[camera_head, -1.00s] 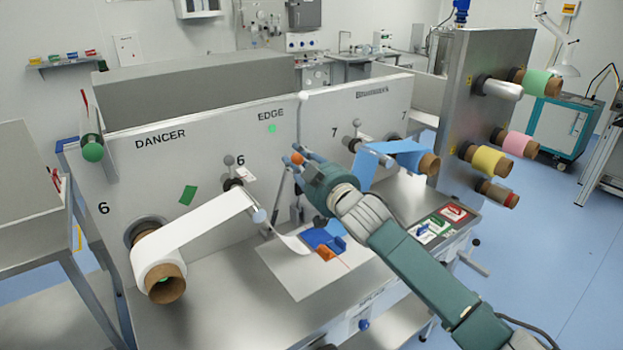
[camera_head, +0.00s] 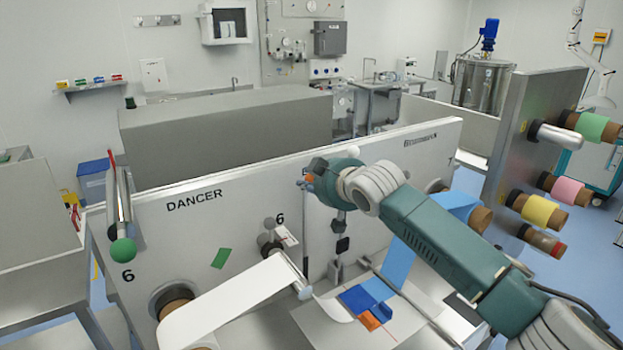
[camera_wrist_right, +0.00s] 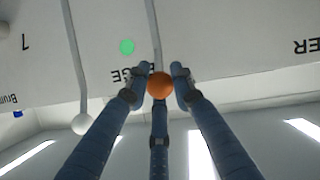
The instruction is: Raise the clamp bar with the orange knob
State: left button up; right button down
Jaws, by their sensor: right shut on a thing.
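The orange knob (camera_wrist_right: 160,85) sits between the fingers of my right gripper (camera_wrist_right: 158,88) in the right wrist view, where the fingers close around it. A thin rod (camera_wrist_right: 154,30) runs to the knob. In the head view my right gripper (camera_head: 307,182) is near the panel's top edge, and only a bit of the orange knob (camera_head: 309,178) shows. The clamp bar (camera_head: 305,230) stands nearly upright below it, in front of the panel. Its lower end is hard to make out. My left gripper is out of view.
The white DANCER panel (camera_head: 235,215) stands behind the bar. A white web (camera_head: 235,300) comes from a roll at lower left. A blue web (camera_head: 408,262) and blue block (camera_head: 357,299) lie to the right. Another rod has a white ball (camera_wrist_right: 82,123).

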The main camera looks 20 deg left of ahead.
jog(key=shift+a+r, duration=0.15)
jog(key=shift+r, duration=0.35)
jog(key=c, duration=1.7)
grip_release()
jog(key=shift+o, duration=1.1)
jog(key=shift+w+a+f, duration=0.3)
jog(key=shift+a, duration=0.1)
jog(key=shift+a+f, duration=0.1)
jog(key=shift+s+d, duration=0.1)
jog(key=shift+d, duration=0.15)
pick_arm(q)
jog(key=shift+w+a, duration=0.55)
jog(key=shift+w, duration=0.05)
pick_arm(e)
jog(key=v, duration=1.1)
jog(key=shift+s+d, duration=0.1)
jog(key=shift+s, duration=0.1)
